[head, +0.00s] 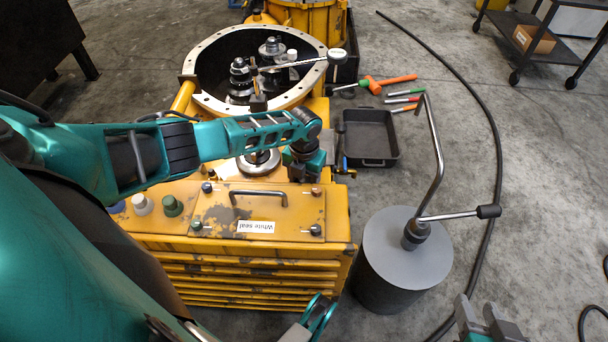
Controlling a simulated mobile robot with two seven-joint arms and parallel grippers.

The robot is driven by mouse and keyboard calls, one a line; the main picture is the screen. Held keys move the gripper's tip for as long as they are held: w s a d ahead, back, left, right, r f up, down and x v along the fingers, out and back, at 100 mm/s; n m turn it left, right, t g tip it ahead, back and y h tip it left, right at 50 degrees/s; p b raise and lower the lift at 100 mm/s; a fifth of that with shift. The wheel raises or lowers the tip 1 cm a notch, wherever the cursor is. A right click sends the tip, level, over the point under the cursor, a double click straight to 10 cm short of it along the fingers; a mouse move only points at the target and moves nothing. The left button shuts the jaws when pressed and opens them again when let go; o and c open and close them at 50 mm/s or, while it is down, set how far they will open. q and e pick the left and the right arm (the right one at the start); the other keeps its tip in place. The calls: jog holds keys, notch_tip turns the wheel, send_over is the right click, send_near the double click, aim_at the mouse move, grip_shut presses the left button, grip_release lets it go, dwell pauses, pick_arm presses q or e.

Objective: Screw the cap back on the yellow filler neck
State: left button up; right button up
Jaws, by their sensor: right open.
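A slanted yellow tube (183,96), which may be the filler neck, stands left of the big round housing (201,101). On the left of the yellow cabinet top are a white cap-like piece (143,205), a green one (172,206) and a blue one (117,207), partly hidden by my arm. I cannot tell which cap belongs to the neck. My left gripper (307,174) points down over the cabinet's back right edge, right of a round metal flange (258,162); its jaws are unclear. My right gripper (485,318) is open and empty at the bottom right, over the floor.
The cabinet (280,212) has a handle (258,194) and a "White seal" label (255,227). A grey drum (408,250) with a bent metal rod stands right of it. A black tray (370,138), tools (390,82) and a long hose (487,130) lie on the floor.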

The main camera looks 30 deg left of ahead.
pick_arm(q)
jog(key=m, duration=0.2)
jog(key=shift+m, duration=0.3)
jog(key=o, duration=1.5)
jog(key=shift+r, duration=0.15)
notch_tip(320, 180, up, 6)
jog(key=p, duration=0.5)
